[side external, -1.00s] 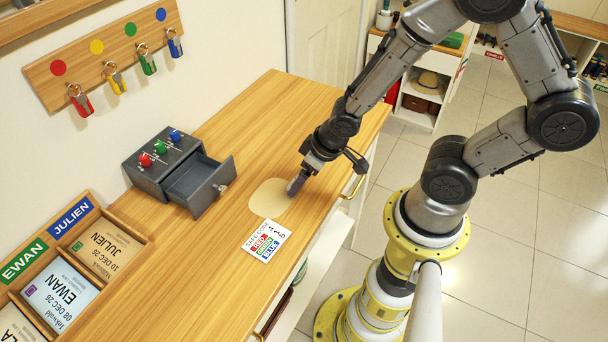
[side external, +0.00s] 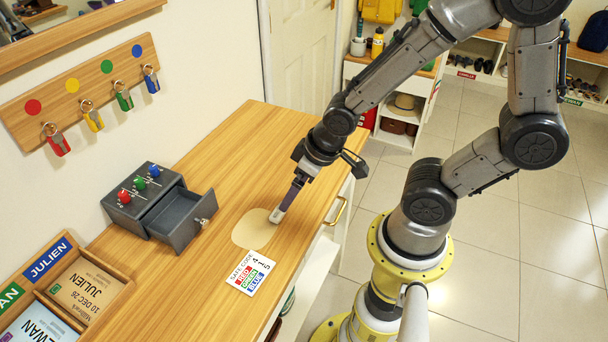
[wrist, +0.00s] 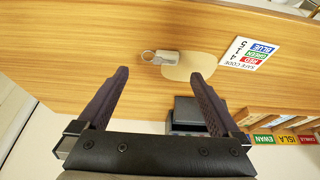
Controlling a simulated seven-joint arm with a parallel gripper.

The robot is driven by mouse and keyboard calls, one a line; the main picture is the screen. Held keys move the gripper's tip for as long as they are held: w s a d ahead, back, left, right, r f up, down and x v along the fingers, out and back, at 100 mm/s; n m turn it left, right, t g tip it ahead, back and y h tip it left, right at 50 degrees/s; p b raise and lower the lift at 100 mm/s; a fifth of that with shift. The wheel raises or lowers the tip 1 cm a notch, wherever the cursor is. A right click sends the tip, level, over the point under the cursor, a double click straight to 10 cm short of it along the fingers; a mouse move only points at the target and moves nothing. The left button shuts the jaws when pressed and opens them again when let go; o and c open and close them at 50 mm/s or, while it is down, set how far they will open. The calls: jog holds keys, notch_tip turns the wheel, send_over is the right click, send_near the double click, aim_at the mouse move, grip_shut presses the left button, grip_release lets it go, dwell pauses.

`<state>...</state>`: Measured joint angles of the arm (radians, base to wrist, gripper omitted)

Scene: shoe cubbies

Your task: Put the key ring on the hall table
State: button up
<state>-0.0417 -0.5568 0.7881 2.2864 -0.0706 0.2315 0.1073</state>
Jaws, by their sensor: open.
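The key ring (wrist: 167,58), a silver ring with a pale grey tag, lies on the wooden hall table (wrist: 80,40) at the edge of a beige oval mat (wrist: 190,68). The tag end reaches the mat. In the side view a small pale shape just below my fingertips, by the mat (side external: 253,230), appears to be the key ring (side external: 276,216). My gripper (wrist: 158,75) is open and empty, its fingers apart with the key ring ahead between them. In the side view my gripper (side external: 290,197) is just above the table.
A grey box (side external: 140,200) with coloured knobs has its drawer (side external: 180,215) pulled open. A safe code card (side external: 245,272) lies near the mat. Coloured key tags hang on a wall rack (side external: 75,90). Wooden name trays (side external: 75,290) stand at the near left. The table's far end is clear.

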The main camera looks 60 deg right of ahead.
jog(key=s+r, duration=0.4)
jog(key=r, duration=0.4)
jog(key=s+r+t, duration=0.1)
jog(key=s+r, duration=0.3)
jog(key=r, duration=0.4)
jog(key=shift+s+d+r, duration=0.2)
jog(key=shift+s+d, duration=0.1)
jog(key=shift+d, duration=0.05)
dwell(0.5)
